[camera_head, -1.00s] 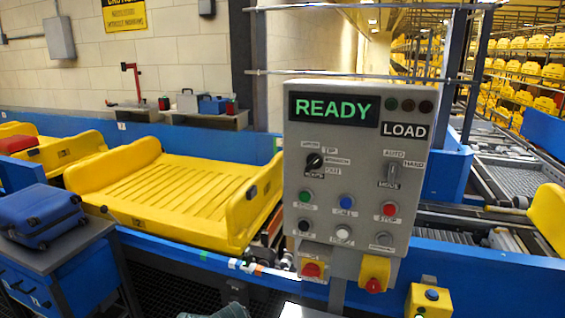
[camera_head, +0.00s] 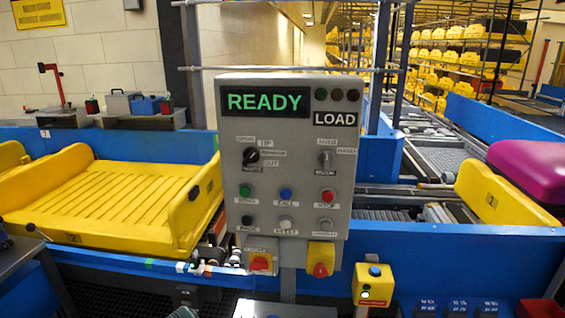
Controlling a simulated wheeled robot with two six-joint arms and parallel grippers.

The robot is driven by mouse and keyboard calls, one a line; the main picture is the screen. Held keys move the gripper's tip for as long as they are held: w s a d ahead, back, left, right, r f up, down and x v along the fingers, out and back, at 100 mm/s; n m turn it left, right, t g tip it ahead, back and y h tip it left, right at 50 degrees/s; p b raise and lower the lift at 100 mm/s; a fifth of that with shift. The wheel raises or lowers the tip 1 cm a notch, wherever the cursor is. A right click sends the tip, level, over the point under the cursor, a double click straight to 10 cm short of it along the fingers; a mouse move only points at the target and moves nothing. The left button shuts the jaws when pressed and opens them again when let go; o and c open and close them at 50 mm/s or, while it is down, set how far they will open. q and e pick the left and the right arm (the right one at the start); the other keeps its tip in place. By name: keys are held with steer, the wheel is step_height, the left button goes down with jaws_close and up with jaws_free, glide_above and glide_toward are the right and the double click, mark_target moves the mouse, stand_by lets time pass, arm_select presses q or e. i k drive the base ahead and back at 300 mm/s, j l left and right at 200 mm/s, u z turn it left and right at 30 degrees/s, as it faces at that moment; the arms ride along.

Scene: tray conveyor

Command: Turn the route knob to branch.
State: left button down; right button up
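The grey control panel (camera_head: 288,190) stands upright in the middle of the head view. Its route knob (camera_head: 250,157) is a small black rotary knob at the upper left of the panel, with a dark plate under it. Small labels lie around it; "TIP" and "OUT" are legible, the others are blurred. I cannot tell surely which label the knob points at. The green "READY" display (camera_head: 265,102) is above it, and a "LOAD" plate (camera_head: 335,119) is at the right. Neither gripper shows in the view.
A grey mode knob (camera_head: 327,160) sits right of the route knob, with several push buttons below. Red-on-yellow switches (camera_head: 320,262) hang under the panel. A yellow tray (camera_head: 120,205) lies left on the blue-sided conveyor; another tray (camera_head: 492,195) is right, near a magenta case (camera_head: 532,168).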

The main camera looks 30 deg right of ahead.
mark_target(251, 154)
steer(key=k+l, duration=0.5)
steer(key=l, duration=0.15)
steer(key=k+l, duration=0.1)
steer(key=l, duration=0.4)
steer(key=z, duration=0.05)
